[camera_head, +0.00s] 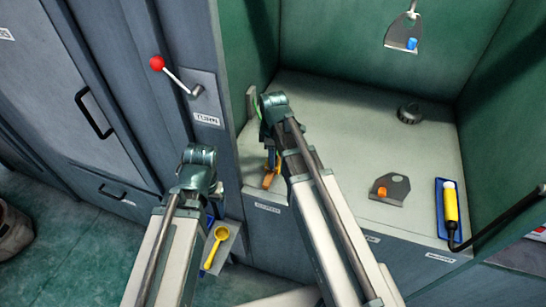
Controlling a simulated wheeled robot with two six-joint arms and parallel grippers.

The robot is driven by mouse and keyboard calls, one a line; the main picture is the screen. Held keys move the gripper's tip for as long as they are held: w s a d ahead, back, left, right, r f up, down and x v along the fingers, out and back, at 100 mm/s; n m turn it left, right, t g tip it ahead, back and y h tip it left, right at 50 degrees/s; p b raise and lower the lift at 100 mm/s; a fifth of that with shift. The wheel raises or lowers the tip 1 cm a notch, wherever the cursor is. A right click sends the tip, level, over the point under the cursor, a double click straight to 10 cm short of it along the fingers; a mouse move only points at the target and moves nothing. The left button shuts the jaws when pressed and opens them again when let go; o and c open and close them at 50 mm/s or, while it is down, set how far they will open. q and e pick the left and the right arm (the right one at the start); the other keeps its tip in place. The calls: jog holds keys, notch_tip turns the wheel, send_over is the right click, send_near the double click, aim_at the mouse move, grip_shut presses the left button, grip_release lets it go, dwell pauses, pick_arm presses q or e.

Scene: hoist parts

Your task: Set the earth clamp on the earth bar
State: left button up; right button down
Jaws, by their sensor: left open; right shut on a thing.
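My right arm reaches over the left side of the green bay, and its wrist hides most of the gripper. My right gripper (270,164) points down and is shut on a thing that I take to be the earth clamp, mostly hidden. A small orange-brown piece (268,180), perhaps the earth bar, shows just below it near the ledge's front left edge. I cannot tell whether clamp and bar touch. A bit of green (257,108) shows beside the wrist. My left gripper (207,212) is open, mostly hidden under its wrist, in front of the grey cabinet.
A yellow spoon-shaped piece (216,246) is on a grey plate by my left arm. A red-knobbed lever (157,63) juts from the cabinet. The ledge holds a dark round knob (409,113), a grey plate (394,188) and a yellow-handled tool (450,205). Its middle is clear.

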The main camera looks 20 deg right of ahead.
jog(key=shift+f+b, duration=0.4)
dwell(0.3)
jog(key=shift+c, duration=2)
grip_release()
notch_tip(320, 180, up, 14)
jog(key=p, duration=1.4)
jog(key=shift+f, duration=0.1)
